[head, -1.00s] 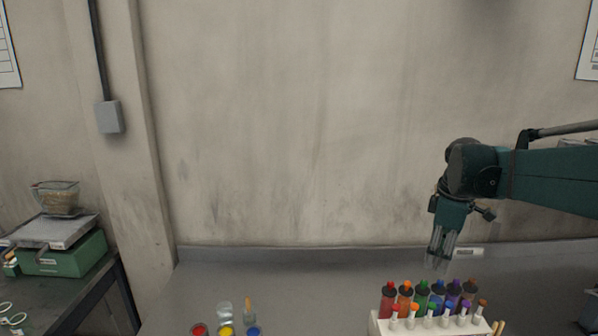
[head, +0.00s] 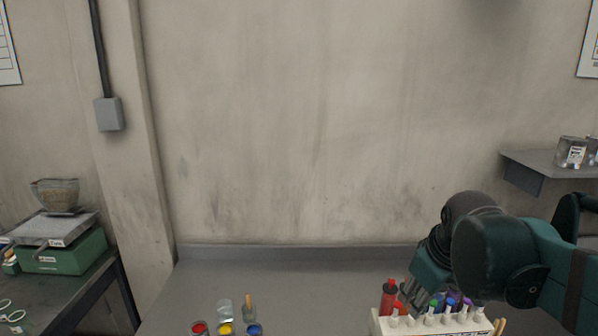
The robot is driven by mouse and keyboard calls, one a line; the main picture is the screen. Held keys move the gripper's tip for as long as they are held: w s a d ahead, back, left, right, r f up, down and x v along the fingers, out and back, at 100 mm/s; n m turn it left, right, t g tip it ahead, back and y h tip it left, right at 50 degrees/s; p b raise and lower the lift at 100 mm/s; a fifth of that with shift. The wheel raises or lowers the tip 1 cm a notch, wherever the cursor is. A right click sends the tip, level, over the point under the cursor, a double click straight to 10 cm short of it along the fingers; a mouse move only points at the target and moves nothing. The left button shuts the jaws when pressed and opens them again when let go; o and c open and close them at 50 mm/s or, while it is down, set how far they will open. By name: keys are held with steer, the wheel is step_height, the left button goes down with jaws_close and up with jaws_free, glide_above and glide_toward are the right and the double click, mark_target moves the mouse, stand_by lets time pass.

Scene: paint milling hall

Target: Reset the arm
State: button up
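My arm reaches in from the right edge of the head view, and its wrist hangs low over the right part of the bench. My gripper (head: 408,296) points down just behind and above the white rack (head: 425,327) of coloured tubes. Its fingers are small and partly hidden by the tubes and the wrist, so I cannot tell whether it is open, shut or holding anything. A red bottle (head: 389,297) stands at the rack's left end, beside the gripper. The other bottles behind the rack are mostly hidden by my wrist.
Red (head: 200,329), yellow (head: 226,329) and blue (head: 254,330) paint pots stand at the bench's front. The middle of the grey bench (head: 310,285) is clear. A wall shelf (head: 540,165) with tins (head: 572,152) is at right. A green scale (head: 65,253) stands on the left table.

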steer(key=s+a+f+m+t, duration=0.2)
steer(key=s+a+f+m, duration=0.3)
steer(key=s, duration=0.5)
steer(key=shift+s+a+f+t+b, duration=0.3)
steer(key=shift+f+b, duration=0.15)
steer(key=shift+f, duration=0.65)
stand_by(0.3)
